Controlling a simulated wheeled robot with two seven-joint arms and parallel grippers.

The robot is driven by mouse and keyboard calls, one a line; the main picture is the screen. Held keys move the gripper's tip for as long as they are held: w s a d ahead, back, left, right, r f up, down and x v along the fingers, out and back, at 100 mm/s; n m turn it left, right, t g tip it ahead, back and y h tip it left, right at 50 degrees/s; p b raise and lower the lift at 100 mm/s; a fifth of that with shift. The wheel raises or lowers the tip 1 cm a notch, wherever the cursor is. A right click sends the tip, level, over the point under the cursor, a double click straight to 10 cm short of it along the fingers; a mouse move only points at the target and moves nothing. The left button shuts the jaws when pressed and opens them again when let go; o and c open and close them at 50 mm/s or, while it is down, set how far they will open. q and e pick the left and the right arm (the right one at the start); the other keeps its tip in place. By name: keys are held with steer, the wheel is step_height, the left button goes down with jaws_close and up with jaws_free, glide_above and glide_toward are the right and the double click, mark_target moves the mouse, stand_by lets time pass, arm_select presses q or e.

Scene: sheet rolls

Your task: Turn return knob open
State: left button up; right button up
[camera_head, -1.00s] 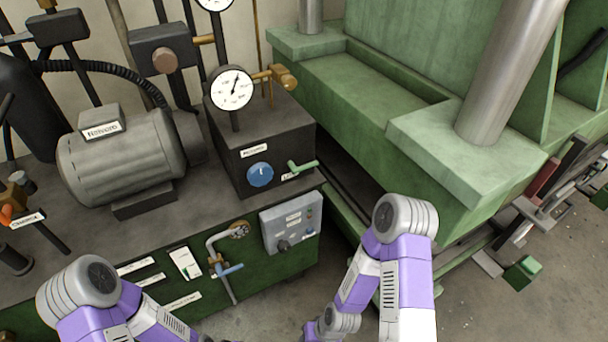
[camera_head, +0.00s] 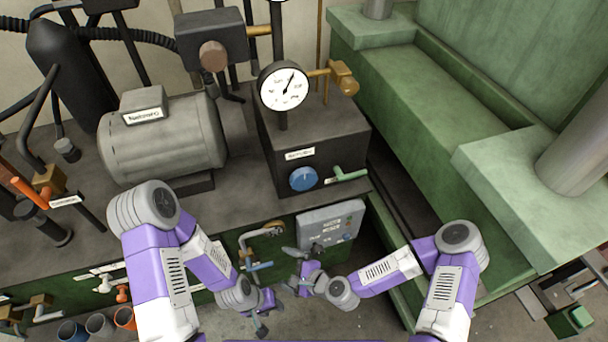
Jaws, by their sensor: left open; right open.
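A blue round knob (camera_head: 303,179) sits on the front of a black block (camera_head: 345,150), under a small white label. A green lever (camera_head: 350,174) sticks out to its right. I cannot read which one is the return knob. My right gripper (camera_head: 294,268) is open and empty, in front of the panel below the block and apart from the knob. My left gripper (camera_head: 268,311) is open and empty, lower and slightly left of it, also apart from the knob. The fingers of both are small and partly confused with the dark background.
A grey control box (camera_head: 333,222) and a pipe with a blue-handled valve (camera_head: 258,266) are on the green front panel, close to the grippers. A pressure gauge (camera_head: 284,86) stands above the block. A motor (camera_head: 163,140) is left, a large green machine (camera_head: 430,100) right.

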steer(key=w+d+r+m+t+p, duration=0.1)
steer(key=w+r+m+t, duration=0.5)
steer(key=w+r+m, duration=0.25)
steer(key=m+t+h+p, duration=0.1)
steer(key=m+t+h, duration=0.3)
steer(key=m, duration=0.5)
glide_toward(305, 183)
steer(key=x, duration=0.3)
steer(key=shift+m, duration=0.25)
steer(key=x, duration=0.7)
steer(key=shift+w+a, duration=0.15)
steer(key=shift+w, duration=0.2)
steer(key=c, duration=0.7)
steer(key=shift+b, duration=0.3)
